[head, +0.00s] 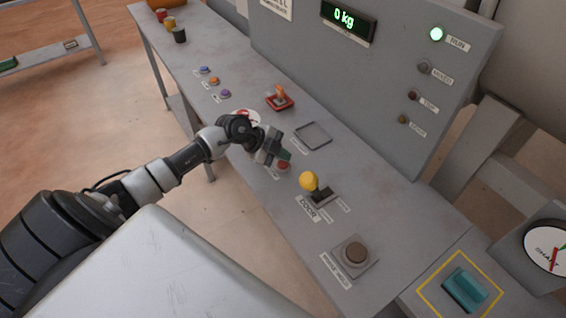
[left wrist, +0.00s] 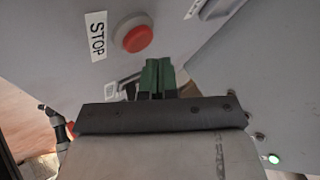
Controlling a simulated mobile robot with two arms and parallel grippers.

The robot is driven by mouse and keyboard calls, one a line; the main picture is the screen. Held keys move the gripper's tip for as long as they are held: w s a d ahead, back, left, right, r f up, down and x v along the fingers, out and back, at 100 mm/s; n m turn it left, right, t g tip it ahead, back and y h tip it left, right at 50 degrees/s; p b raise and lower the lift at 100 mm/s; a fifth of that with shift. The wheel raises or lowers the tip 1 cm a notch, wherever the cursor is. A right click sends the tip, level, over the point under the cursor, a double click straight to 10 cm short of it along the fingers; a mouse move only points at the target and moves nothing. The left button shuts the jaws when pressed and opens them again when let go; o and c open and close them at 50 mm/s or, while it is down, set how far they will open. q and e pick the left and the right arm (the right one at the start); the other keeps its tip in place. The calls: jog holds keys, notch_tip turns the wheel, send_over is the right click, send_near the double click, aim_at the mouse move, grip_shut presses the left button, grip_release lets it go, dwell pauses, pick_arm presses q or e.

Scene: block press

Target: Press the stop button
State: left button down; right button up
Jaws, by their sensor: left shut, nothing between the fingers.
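The red stop button (head: 284,166) is on the grey console, partly hidden by my left gripper in the head view. In the left wrist view the round red stop button (left wrist: 136,38) sits in a pale ring beside a white STOP label (left wrist: 97,35). My left gripper (head: 284,156) is shut and empty, with its green fingertips close to the button. In the left wrist view the gripper (left wrist: 158,66) shows just below and right of the button. My right gripper is out of view.
A yellow-knobbed lever (head: 309,181) stands just right of the button. A brown round button (head: 354,252) is nearer me. A red-based switch (head: 280,97) and a square plate (head: 313,135) lie behind. The green RUN lamp (head: 436,34) is lit, and the display (head: 346,19) reads 0 kg.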

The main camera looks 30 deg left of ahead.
aim_at(282, 165)
pick_arm(q)
jog(key=shift+f, duration=0.15)
dwell(0.6)
jog(key=shift+f, duration=0.25)
jog(key=shift+f, duration=0.55)
dwell(0.9)
jog(key=shift+r+p, duration=0.95)
jog(key=shift+p, duration=0.25)
jog(key=shift+r, duration=0.1)
notch_tip(282, 165, up, 5)
jog(key=p, duration=0.6)
